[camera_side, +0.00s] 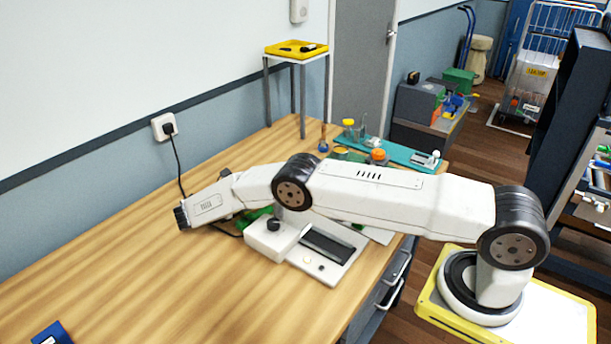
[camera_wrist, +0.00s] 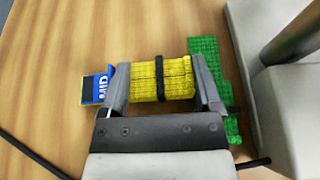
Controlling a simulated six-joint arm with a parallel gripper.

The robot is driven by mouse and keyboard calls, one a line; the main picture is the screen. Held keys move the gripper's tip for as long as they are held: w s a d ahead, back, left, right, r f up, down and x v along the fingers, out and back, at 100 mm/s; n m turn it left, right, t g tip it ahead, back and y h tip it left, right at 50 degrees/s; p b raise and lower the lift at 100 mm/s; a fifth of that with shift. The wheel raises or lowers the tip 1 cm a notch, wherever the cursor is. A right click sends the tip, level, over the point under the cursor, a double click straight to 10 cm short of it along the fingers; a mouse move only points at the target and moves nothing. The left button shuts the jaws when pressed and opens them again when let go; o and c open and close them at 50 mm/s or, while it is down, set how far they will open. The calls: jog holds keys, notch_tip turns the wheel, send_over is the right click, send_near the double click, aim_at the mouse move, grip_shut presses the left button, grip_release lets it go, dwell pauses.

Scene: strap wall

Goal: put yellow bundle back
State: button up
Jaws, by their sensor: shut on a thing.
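In the wrist view the yellow bundle (camera_wrist: 150,88), a ribbed block with a black strap (camera_wrist: 160,75) around its middle, lies between the two fingers of my gripper (camera_wrist: 160,66). The fingers are shut on its left and right ends. A blue tag marked MID (camera_wrist: 98,86) shows just left of the left finger; I cannot tell whether it is fixed to the bundle. In the side view my arm hides the bundle and the fingers.
Green blocks (camera_wrist: 204,46) lie right of the right finger, beside a white device (camera_side: 315,250) on the wooden table (camera_side: 150,270). A cable runs from the wall socket (camera_side: 165,126) to the table. A yellow tray (camera_side: 296,49) stands on a rack at the back. The table's front left is mostly clear.

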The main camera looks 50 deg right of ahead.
jog(key=shift+f, duration=0.75)
jog(key=shift+s+f, duration=0.15)
jog(key=shift+f, duration=0.35)
dwell(0.5)
jog(key=o, duration=1.1)
jog(key=shift+c, duration=0.2)
jog(key=shift+a, duration=0.1)
jog(key=shift+w+d+r+v, duration=0.15)
jog(key=shift+r+v, duration=0.1)
jog(key=shift+v, duration=1.2)
jog(key=shift+w+d+r+v, duration=0.1)
jog(key=shift+r+v, duration=0.2)
jog(key=shift+v, duration=1.1)
jog(key=shift+w+d+r+v, duration=0.15)
jog(key=shift+r+v, duration=0.1)
jog(key=shift+v, duration=1.2)
